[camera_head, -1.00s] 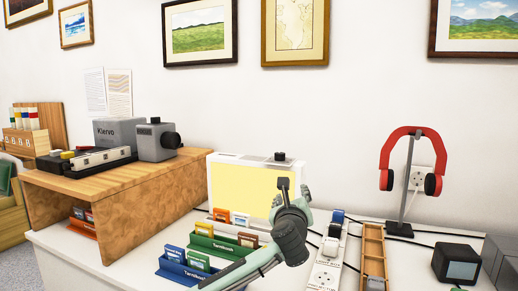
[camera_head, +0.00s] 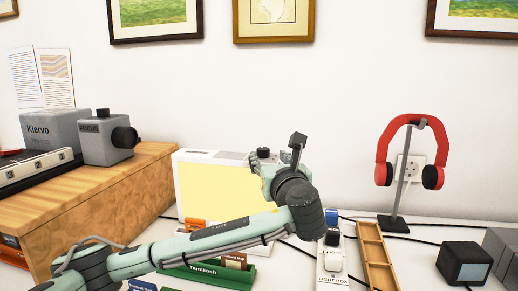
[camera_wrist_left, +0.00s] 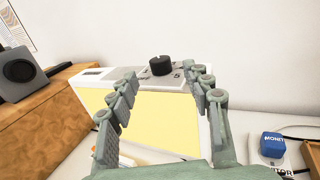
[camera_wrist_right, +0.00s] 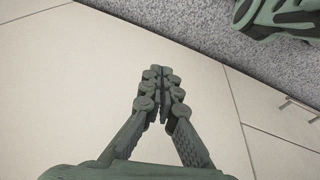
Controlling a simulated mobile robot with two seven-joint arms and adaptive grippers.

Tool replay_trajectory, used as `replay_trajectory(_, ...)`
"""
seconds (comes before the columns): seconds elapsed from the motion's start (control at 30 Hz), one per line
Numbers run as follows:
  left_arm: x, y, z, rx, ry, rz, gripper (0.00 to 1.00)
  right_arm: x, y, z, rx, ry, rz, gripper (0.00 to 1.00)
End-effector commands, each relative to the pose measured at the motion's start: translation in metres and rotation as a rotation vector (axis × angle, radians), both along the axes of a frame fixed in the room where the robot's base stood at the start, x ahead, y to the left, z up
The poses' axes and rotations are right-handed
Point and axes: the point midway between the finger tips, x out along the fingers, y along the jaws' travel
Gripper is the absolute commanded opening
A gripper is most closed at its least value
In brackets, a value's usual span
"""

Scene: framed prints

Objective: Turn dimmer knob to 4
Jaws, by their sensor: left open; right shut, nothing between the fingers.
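The black dimmer knob (camera_head: 263,153) stands on the top face of a white light box (camera_head: 178,185) with a glowing yellow front. In the left wrist view the knob (camera_wrist_left: 161,66) has printed markings around it, with a 5 legible to its right; its pointer setting is too small to read. My left gripper (camera_wrist_left: 159,72) is open and empty, its fingers spread left and right, with the knob seen between and beyond the tips. In the head view my left wrist hides part of the box's right end. My right gripper (camera_wrist_right: 159,72) is shut and empty, away from the knob.
Below my right gripper are pale cabinet panels (camera_wrist_right: 60,75) and grey floor.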

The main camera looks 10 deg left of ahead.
Motion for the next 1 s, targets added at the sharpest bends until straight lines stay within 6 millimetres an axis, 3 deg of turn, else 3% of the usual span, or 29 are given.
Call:
replay_trajectory(0.17, 0.017, 0.009, 0.001, 0.000, 0.001, 0.005, 0.49, -0.002, -0.002, 0.000, -0.005, -0.001, 0.001, 0.00)
replay_trajectory(0.5, 0.063, 0.028, 0.001, -0.001, 0.001, 0.003, 0.49, -0.023, -0.005, -0.025, -0.018, 0.031, 0.024, 0.00)
replay_trajectory(0.87, 0.071, 0.032, 0.000, -0.002, -0.001, 0.001, 0.49, -0.015, -0.011, -0.027, -0.026, 0.020, 0.029, 0.00)
replay_trajectory(1.0, 0.071, 0.032, 0.000, -0.002, -0.001, 0.001, 0.36, -0.015, -0.010, -0.026, -0.026, 0.020, 0.028, 0.00)
